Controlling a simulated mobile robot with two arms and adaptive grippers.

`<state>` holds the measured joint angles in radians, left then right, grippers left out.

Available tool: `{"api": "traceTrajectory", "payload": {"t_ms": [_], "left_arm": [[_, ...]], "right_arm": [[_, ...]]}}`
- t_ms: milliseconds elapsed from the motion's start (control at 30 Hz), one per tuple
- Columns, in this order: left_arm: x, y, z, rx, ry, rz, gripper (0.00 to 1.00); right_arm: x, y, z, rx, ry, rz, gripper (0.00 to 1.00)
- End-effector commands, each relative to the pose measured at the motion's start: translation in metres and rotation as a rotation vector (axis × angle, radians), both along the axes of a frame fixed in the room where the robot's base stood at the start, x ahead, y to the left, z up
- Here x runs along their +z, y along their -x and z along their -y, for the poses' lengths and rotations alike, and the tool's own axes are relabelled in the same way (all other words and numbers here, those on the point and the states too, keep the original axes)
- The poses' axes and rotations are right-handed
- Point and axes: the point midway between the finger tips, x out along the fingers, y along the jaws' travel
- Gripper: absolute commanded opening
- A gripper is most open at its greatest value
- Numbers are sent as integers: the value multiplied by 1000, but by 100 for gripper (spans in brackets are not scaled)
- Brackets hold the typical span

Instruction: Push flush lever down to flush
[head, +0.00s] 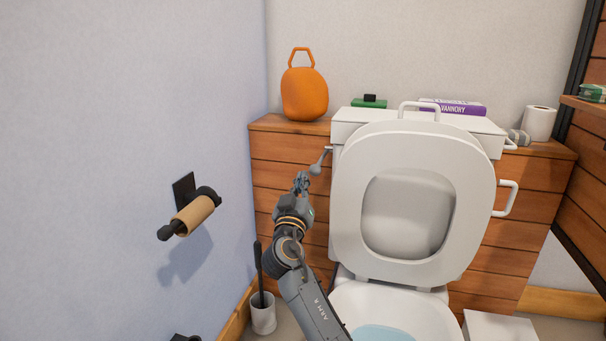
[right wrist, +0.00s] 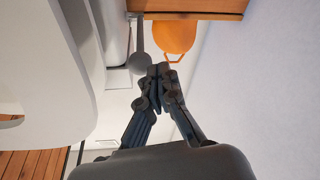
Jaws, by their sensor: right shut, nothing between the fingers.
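The grey flush lever (head: 321,160) sticks out from the left side of the white toilet's cistern (head: 345,121) and ends in a round knob. In the head view it slants down and left from its mount. My right gripper (head: 302,180) is shut and empty, just below and left of the knob. In the right wrist view, the closed fingertips (right wrist: 159,70) are close beside the lever's knob (right wrist: 139,63); I cannot tell whether they touch. My left gripper is not in view.
A wall-mounted paper roll holder (head: 194,213) juts out at the left. An orange speaker-like object (head: 304,94) stands on the wooden ledge (head: 288,125). A toilet brush (head: 263,312) stands on the floor. A white handrail (head: 511,198) is at the right.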

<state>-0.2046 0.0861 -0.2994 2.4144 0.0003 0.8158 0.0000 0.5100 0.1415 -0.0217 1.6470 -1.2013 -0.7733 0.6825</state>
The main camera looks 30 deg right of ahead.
Motion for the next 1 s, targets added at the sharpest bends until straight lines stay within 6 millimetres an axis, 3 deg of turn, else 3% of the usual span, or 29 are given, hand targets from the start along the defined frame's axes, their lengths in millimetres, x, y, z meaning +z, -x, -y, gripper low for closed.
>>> {"api": "traceTrajectory", "payload": {"t_ms": [100,333,1000], "left_arm": [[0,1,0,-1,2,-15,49],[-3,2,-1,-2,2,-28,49],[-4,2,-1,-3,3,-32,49]], "right_arm": [[-4,19,-17,-1,-2,1,0],[-10,39,-36,-2,0,4,0],[-11,43,-39,-2,1,5,0]]}}
